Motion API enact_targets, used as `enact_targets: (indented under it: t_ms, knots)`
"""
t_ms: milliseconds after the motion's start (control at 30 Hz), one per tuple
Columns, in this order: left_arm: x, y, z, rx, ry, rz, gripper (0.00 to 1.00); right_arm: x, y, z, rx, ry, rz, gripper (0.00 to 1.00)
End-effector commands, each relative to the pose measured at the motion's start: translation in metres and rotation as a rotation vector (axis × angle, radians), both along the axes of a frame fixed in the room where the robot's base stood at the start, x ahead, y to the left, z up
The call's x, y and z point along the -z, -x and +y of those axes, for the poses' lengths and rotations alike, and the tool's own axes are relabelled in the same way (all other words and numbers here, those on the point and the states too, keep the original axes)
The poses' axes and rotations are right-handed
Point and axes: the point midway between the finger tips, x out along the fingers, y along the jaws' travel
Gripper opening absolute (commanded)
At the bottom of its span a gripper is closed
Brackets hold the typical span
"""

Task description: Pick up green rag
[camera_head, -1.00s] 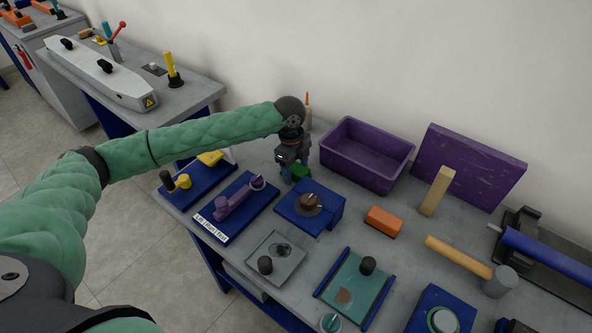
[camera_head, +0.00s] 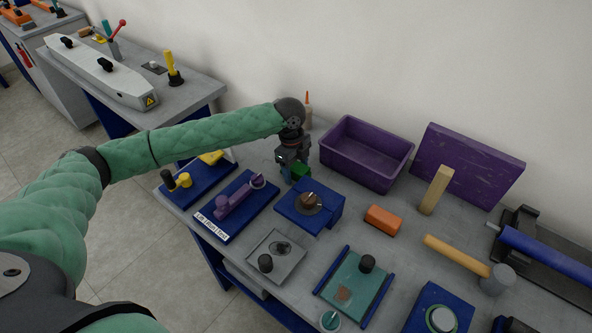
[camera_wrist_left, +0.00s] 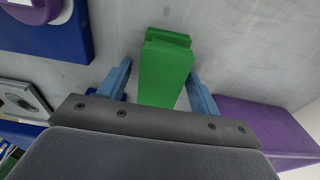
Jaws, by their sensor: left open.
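The green rag (camera_head: 301,171) is on the grey workbench, partly hidden below my left gripper (camera_head: 288,172) in the head view. In the left wrist view the green rag (camera_wrist_left: 165,68) looks like a folded green block. My left gripper (camera_wrist_left: 158,82) is open, with one blue-grey finger on each side of the rag. I see a gap between the rag and the left finger; the right finger is close to the rag's side. Whether either finger touches it, I cannot tell. My right gripper is not in view.
A purple bin (camera_head: 366,153) stands right of the gripper. A blue block with a round disc (camera_head: 310,206) is in front of the rag. A blue tray with a purple handle (camera_head: 237,205) lies to the left. An orange-tipped bottle (camera_head: 307,108) stands behind the wrist.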

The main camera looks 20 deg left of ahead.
Motion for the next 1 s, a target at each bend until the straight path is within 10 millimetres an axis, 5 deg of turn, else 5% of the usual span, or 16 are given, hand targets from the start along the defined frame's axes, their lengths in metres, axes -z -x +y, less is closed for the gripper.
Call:
enact_targets:
  t_ms: [300,567,1000]
  knots:
    - [0.0007,0.0,0.0,0.0,0.0,0.0,0.64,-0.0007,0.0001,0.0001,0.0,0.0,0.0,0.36]
    - [0.0007,0.0001,0.0,0.0,0.0,0.0,0.16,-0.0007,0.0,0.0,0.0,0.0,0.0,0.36]
    - [-0.0005,-0.0002,0.0001,0.0,0.0,0.0,0.16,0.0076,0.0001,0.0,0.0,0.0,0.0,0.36]
